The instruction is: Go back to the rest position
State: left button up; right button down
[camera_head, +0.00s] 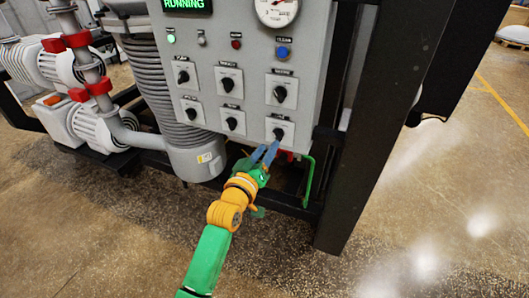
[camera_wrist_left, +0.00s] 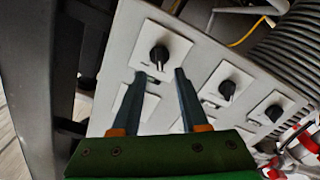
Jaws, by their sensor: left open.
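The grey control panel (camera_head: 245,60) fills the upper middle of the head view. My left gripper (camera_head: 270,152) is at its lower right corner, with the arm coming up from below. Its two blue-grey fingers are apart and hold nothing. The tips are just below the lower right black knob (camera_head: 279,133). In the left wrist view the open fingers (camera_wrist_left: 157,74) point at the panel, and the black knob (camera_wrist_left: 158,54) shows just beyond the gap between them. I cannot tell whether a fingertip touches the panel. My right gripper is not in view.
A black frame post (camera_head: 365,130) stands right of the panel. A green bent handle (camera_head: 309,180) is close right of my gripper. A ribbed grey cylinder (camera_head: 170,85) and pumps with red clamps (camera_head: 78,40) are at left. Open floor (camera_head: 440,220) lies at right.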

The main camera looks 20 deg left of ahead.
pick_arm(q)
jog(key=shift+s, duration=1)
jog(key=s+d+f+m+g, duration=0.1)
jog(key=s+f+g, duration=0.25)
jog(key=f, duration=0.75)
jog(key=s+f+m+g, duration=0.2)
jog(key=s+f, duration=0.3)
jog(key=f, duration=0.5)
jog(key=s+d+f+m+g, duration=0.1)
jog(key=s+f+g, duration=0.25)
jog(key=f, duration=0.75)
jog(key=s+a+f+m+g, duration=0.1)
jog(key=s+f, duration=0.4)
jog(key=s, duration=0.5)
jog(key=s+a+f+m+g, duration=0.1)
jog(key=s+f+g, duration=0.3)
jog(key=s, duration=0.7)
jog(key=s+a+f+m+g, duration=0.1)
jog(key=s+f+m+g, duration=0.1)
jog(key=s+f, duration=0.4)
jog(key=s+g, duration=0.1)
jog(key=s, duration=0.4)
jog(key=shift+y, duration=0.3)
